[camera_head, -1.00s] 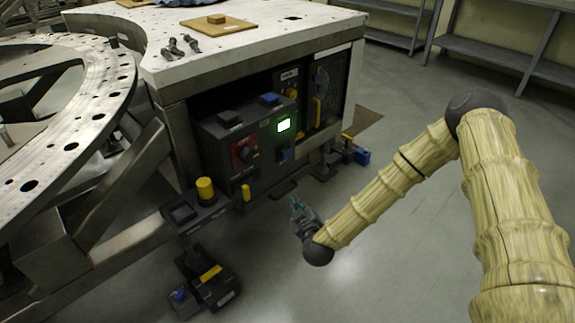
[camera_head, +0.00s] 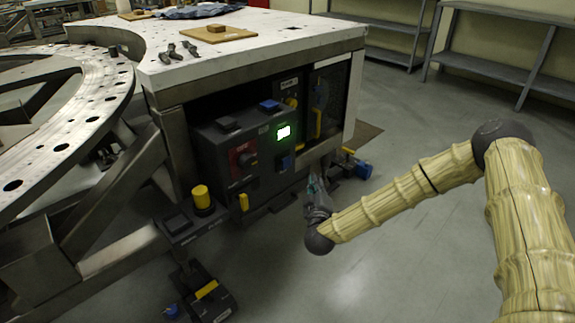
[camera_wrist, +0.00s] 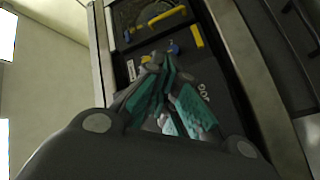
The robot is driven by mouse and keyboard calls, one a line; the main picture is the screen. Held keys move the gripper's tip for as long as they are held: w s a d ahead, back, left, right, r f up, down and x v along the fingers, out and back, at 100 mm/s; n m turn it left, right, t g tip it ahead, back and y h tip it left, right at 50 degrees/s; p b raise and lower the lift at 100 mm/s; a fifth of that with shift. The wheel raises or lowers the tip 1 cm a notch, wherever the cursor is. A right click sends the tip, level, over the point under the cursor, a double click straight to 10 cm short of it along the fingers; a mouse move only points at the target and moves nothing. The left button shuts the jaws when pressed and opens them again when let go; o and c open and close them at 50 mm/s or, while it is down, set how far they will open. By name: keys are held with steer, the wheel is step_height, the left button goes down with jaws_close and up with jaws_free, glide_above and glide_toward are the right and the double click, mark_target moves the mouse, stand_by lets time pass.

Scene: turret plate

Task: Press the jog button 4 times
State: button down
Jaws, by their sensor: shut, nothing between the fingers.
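The dark control box (camera_head: 215,155) stands under the white-topped bench, with a lit green display (camera_head: 283,132), a red-backed knob, a black button (camera_head: 229,124) and a blue button (camera_head: 269,105) on top, and a blue control (camera_head: 286,162) on its front. Which control is the jog button cannot be told in the head view. In the wrist view, a white label (camera_wrist: 203,92), apparently reading JOG upside down, is on a dark panel just right of the fingers. My gripper (camera_head: 314,184) is shut and empty, low in front of the box's right side; its fingertips also show in the wrist view (camera_wrist: 163,62).
A yellow mushroom button (camera_head: 202,197) and a black button stand on a ledge at lower left. A foot unit (camera_head: 207,293) is on the floor. The bench top (camera_head: 270,50) overhangs the box.

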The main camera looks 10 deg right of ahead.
mark_target(286, 163)
steer(key=w+a+b, duration=0.3)
steer(key=w+a, duration=0.2)
steer(key=w, duration=0.2)
stand_by(0.4)
steer(key=shift+w+a+p, duration=0.15)
steer(key=shift+p, duration=0.15)
stand_by(1.2)
steer(key=shift+w+a, duration=0.15)
steer(key=shift+w+a, duration=0.35)
steer(key=shift+w, duration=0.2)
stand_by(1.3)
steer(key=shift+s+p, duration=0.15)
steer(key=shift+p, duration=0.3)
steer(key=shift+s+d+p, duration=0.55)
steer(key=shift+s+d, duration=0.05)
steer(key=shift+s, duration=0.1)
